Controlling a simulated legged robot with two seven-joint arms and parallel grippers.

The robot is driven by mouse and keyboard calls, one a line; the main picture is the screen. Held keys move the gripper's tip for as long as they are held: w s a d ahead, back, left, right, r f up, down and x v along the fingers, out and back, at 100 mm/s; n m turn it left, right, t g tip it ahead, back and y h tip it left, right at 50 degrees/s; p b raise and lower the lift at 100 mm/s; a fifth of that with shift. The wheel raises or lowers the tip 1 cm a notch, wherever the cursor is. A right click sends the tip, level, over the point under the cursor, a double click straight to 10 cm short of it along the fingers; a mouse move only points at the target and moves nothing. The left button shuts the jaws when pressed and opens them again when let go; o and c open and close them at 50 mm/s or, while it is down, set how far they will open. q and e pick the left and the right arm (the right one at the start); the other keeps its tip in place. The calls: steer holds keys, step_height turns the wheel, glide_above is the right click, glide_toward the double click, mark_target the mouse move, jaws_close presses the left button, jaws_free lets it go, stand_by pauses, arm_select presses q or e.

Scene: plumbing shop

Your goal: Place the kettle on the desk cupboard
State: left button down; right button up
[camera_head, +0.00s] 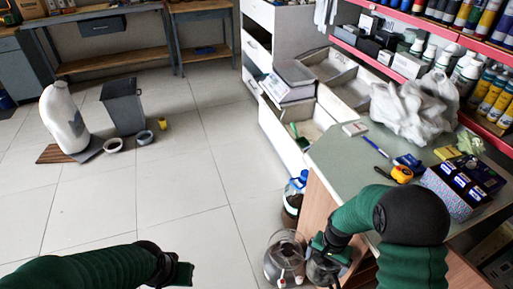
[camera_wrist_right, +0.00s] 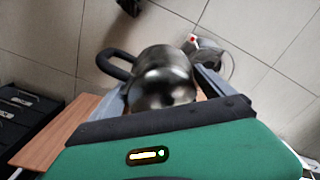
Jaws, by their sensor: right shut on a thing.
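The kettle (camera_wrist_right: 165,78) is a shiny metal body with a black handle, between my right gripper's fingers in the right wrist view. In the head view it shows only partly, as a dark rounded shape (camera_head: 322,271) below my right gripper (camera_head: 322,248). My right gripper is shut on it, beside the desk's left side. The desk cupboard (camera_head: 345,150) has a grey-green top and wooden sides, at the right of the head view. My left gripper (camera_head: 186,271) is low at the left, over the floor and apart from the kettle; its jaw opening is not clear.
A clear rounded vessel (camera_head: 284,256) is just left of the kettle. A blue-capped bottle (camera_head: 296,190) stands by the desk. The desktop holds a tape measure (camera_head: 401,174), boxes (camera_head: 452,190) and a white bag (camera_head: 410,112). Its left front area is clear. Open floor lies left.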

steer(key=r+n, duration=0.1)
steer(key=r, duration=0.2)
steer(key=r+n, duration=0.1)
steer(key=r, duration=0.3)
steer(key=w+a+r+n, duration=0.1)
steer(key=r, duration=0.3)
steer(key=shift+w+a+n, duration=0.1)
steer(key=shift+n, duration=0.3)
steer(key=r+n, duration=0.1)
steer(key=r, duration=0.1)
steer(key=s+r+n, duration=0.1)
steer(key=r, duration=0.2)
steer(key=a+r, duration=0.1)
steer(key=r, duration=0.1)
steer(key=shift+s+r+n, duration=0.15)
steer(key=shift+r+n, duration=0.2)
steer(key=shift+n, duration=0.05)
steer(key=r+p, duration=0.3)
steer(key=p, duration=0.3)
steer(key=s+r+p, duration=0.1)
steer(key=r+p, duration=0.3)
steer(key=p, duration=0.3)
steer(key=s+r+p, duration=0.1)
steer(key=r+p, duration=0.3)
steer(key=p, duration=0.3)
steer(key=shift+s+r, duration=0.1)
steer(key=shift+r, duration=0.15)
